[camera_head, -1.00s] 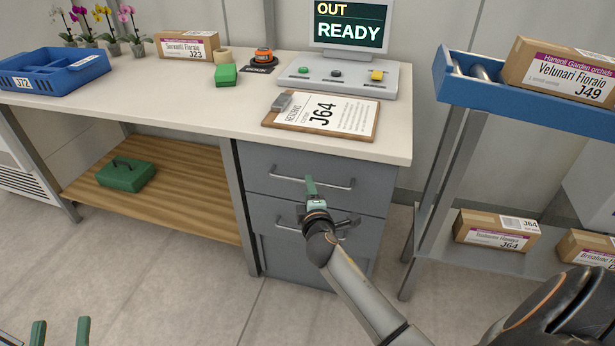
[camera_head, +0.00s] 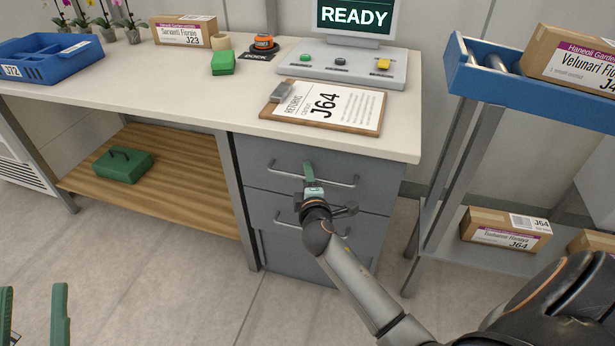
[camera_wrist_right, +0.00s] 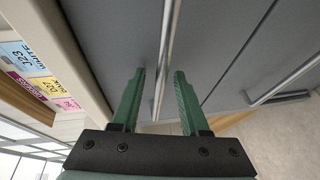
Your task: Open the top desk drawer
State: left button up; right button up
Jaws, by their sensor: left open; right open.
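The top desk drawer (camera_head: 376,188) is a grey front under the right end of the desk, and it looks shut. Its silver bar handle (camera_head: 338,184) runs across the front. My right gripper (camera_head: 309,170) is at the left part of this handle in the head view. In the right wrist view the open right gripper (camera_wrist_right: 158,90) has its green fingers on either side of the bar handle (camera_wrist_right: 165,70), with gaps visible. My left gripper (camera_head: 32,300) is open and empty at the lower left, away from the desk.
A lower drawer handle (camera_head: 284,225) is just below, partly behind my right arm. A clipboard (camera_head: 335,108) lies on the desktop above the drawer. A blue-topped shelf (camera_head: 530,100) with boxes stands at the right. Bare floor lies in front.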

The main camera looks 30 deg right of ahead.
grip_shut()
dwell(1.3)
